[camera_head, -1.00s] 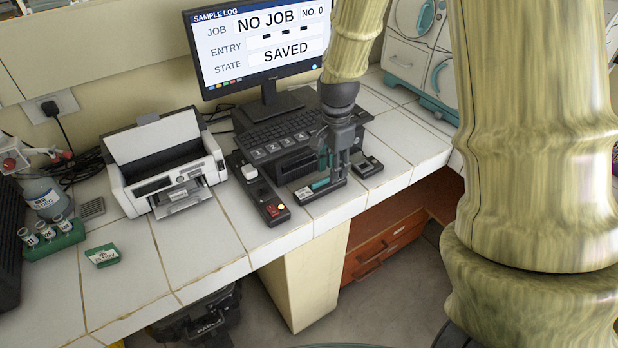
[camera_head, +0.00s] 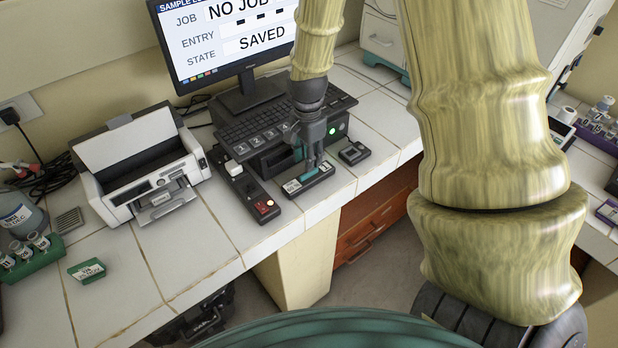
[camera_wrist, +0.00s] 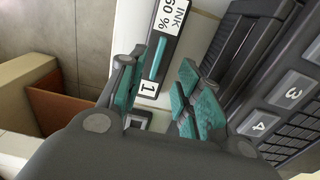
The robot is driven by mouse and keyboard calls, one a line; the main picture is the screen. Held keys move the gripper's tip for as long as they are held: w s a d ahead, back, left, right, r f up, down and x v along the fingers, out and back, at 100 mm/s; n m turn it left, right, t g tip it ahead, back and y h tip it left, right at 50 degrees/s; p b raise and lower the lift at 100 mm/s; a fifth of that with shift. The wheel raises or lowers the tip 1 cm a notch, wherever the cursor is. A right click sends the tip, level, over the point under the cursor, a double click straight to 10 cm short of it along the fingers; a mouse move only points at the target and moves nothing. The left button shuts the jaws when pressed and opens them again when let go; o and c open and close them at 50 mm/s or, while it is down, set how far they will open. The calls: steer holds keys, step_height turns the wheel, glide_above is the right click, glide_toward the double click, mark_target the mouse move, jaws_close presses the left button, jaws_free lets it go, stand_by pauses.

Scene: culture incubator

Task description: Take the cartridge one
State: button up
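Cartridge one appears to be the slim dark piece (camera_wrist: 167,42) in the wrist view, with a teal stripe, a label "INK 60 %" and a label "1". In the head view a low dark piece (camera_head: 309,180) with a white label and teal on it lies at the bench's front edge. My gripper (camera_head: 309,163) is just above it, pointing down. In the wrist view my gripper (camera_wrist: 156,98) is open, its teal-padded fingers apart on either side of the "1" end. I cannot tell whether they touch it.
A keyboard on a black box (camera_head: 275,125) stands close behind. A strip with a red button (camera_head: 262,207) lies left and a small dark pad (camera_head: 354,153) right.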

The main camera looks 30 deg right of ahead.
mark_target(309, 177)
steer(key=shift+s+f, duration=0.15)
steer(key=shift+f, duration=0.2)
steer(key=shift+d+f+p, duration=0.1)
steer(key=shift+f+p, duration=0.95)
steer(key=shift+f, duration=1.2)
jaws_close()
